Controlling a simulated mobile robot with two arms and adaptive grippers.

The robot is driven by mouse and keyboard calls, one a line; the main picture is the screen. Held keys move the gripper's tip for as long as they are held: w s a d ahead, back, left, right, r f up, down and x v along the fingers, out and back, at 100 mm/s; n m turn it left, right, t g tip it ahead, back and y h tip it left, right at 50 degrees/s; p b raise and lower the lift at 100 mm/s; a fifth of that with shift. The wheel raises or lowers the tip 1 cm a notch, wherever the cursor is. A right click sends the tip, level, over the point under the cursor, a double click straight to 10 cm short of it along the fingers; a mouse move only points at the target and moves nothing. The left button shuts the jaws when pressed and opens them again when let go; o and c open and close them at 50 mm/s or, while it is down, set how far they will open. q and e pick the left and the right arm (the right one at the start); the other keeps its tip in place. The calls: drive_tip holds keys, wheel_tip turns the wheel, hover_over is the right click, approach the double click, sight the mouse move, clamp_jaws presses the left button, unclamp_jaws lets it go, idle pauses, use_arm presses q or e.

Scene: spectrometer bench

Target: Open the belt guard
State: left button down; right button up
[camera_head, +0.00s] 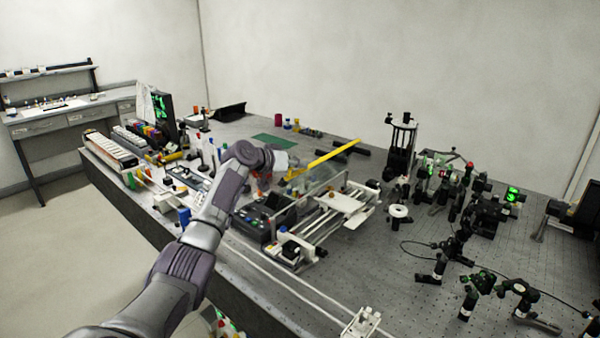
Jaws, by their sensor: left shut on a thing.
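The belt guard (335,153) appears as a long yellow bar, tilted up to the right above a small rail-and-carriage machine (340,203) on the bench. My left arm reaches in from the lower left. My left gripper (284,168) is at the near left end of the yellow bar and is shut on it. The fingertips are small and partly hidden by the wrist, so the exact grip does not show. A clear panel stands below the bar. My right gripper is not in view.
The perforated bench (365,270) carries a dark control box (258,222) close under my arm. Optics on black posts (470,298) and a cable fill the right side. Racks and small bottles crowd the left. The front middle has some free room.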

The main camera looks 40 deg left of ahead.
use_arm(q)
drive_tip(key=shift+a+r+n, duration=0.15)
drive_tip(key=shift+a+n, duration=0.15)
drive_tip(key=shift+a, duration=0.25)
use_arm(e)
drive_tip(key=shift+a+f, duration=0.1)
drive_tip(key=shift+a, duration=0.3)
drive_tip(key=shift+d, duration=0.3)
use_arm(q)
drive_tip(key=c, duration=1.5)
unclamp_jaws()
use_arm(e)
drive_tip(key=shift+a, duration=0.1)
use_arm(q)
drive_tip(key=v, duration=1.2)
drive_tip(key=shift+a, duration=0.15)
drive_tip(key=shift+w, duration=0.1)
